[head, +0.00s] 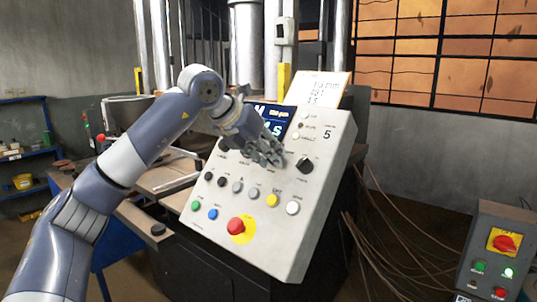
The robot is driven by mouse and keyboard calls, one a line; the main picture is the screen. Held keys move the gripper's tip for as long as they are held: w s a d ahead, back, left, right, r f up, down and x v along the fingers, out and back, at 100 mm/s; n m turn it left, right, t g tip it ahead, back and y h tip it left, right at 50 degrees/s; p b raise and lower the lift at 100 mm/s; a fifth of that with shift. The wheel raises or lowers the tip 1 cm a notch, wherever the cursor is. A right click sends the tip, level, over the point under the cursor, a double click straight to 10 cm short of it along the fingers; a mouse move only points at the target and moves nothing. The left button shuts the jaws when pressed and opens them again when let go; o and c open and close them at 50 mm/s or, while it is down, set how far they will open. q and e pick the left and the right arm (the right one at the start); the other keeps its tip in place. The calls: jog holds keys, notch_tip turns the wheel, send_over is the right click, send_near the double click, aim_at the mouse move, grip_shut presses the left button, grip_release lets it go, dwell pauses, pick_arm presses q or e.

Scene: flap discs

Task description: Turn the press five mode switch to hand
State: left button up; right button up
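The press five control panel (282,217) is a tilted light-grey box with a "5" printed at its upper right. A black rotary knob (305,164) is on its right side and another black knob (224,145) is on its left. The labels are too small to read, so I cannot tell which knob is the mode switch. My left gripper (270,154) is in front of the upper panel, between the two knobs, and covers part of the display. Its fingers point down toward the panel; their opening and any contact cannot be made out. My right gripper is not in view.
A red emergency button (236,226) on a yellow disc is low on the panel. Coloured push buttons, including yellow (272,200) and white (292,208), sit above it. A separate box with a red switch (503,243) stands at lower right. Loose cables hang between.

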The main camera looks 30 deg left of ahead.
pick_arm(q)
jog(key=shift+c, duration=1.4)
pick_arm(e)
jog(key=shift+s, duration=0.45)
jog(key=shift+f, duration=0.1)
pick_arm(q)
jog(key=n+b, duration=0.1)
jog(key=n, duration=0.2)
jog(key=shift+f, duration=0.1)
jog(key=n+b, duration=0.1)
jog(key=n, duration=0.4)
jog(key=shift+n+t, duration=0.3)
jog(key=shift+t, duration=0.1)
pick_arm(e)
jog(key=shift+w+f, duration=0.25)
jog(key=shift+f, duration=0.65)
pick_arm(q)
jog(key=o, duration=1)
jog(key=shift+o, duration=0.2)
